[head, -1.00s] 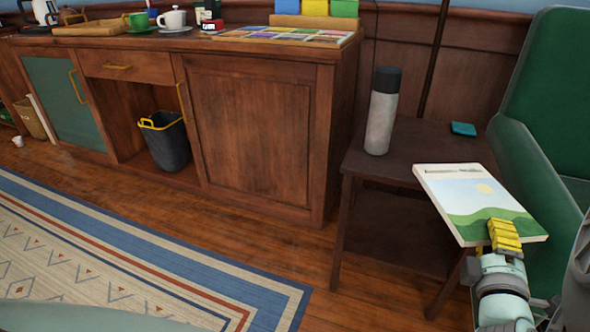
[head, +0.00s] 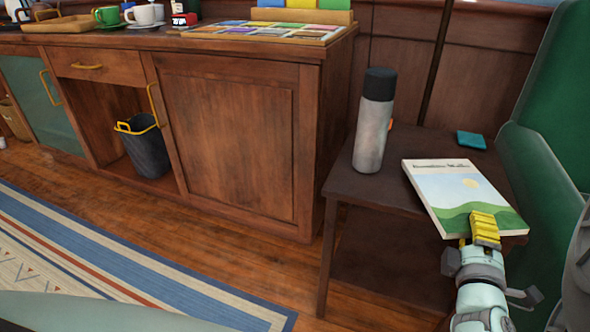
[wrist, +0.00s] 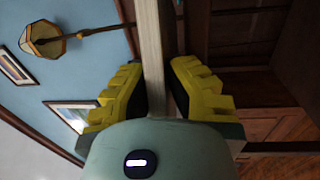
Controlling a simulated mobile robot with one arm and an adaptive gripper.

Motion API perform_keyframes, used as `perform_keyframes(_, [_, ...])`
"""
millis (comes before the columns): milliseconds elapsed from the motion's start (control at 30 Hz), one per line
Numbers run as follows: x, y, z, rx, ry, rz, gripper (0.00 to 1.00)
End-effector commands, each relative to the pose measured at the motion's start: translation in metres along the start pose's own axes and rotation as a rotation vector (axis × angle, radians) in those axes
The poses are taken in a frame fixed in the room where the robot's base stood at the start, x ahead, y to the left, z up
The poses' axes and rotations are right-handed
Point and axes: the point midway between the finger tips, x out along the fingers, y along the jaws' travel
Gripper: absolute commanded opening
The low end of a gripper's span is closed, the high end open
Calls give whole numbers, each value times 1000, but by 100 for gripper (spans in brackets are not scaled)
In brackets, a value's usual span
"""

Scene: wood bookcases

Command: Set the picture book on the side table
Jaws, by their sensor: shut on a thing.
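The picture book (head: 455,186) has a white cover with a green hill and a yellow sun. My gripper (head: 484,226) is shut on its near edge with yellow fingers. In the wrist view the book (wrist: 155,60) shows edge-on between the two yellow fingers (wrist: 158,92). The book lies flat in front of or over the right part of the dark wood side table (head: 395,185). I cannot tell whether it touches the top. A grey bottle with a black lid (head: 373,125) stands upright on the table's left part. A small teal item (head: 472,140) lies near the back.
A green armchair (head: 545,150) stands close on the right. A wood cabinet (head: 230,130) with cups and a colourful board (head: 262,32) on top is on the left. A dark bin (head: 145,150) sits in its opening. A striped rug (head: 110,270) covers the floor.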

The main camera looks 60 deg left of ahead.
Motion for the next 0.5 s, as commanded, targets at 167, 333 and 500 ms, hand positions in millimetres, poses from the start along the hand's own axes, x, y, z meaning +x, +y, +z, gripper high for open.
perform_keyframes(167, [-7, -17, -7, 1, 5, 4, 0])
perform_keyframes(333, [-6, -14, -7, 0, 6, 4, 0])
perform_keyframes(500, [-7, -16, -7, 0, 5, 3, 19])
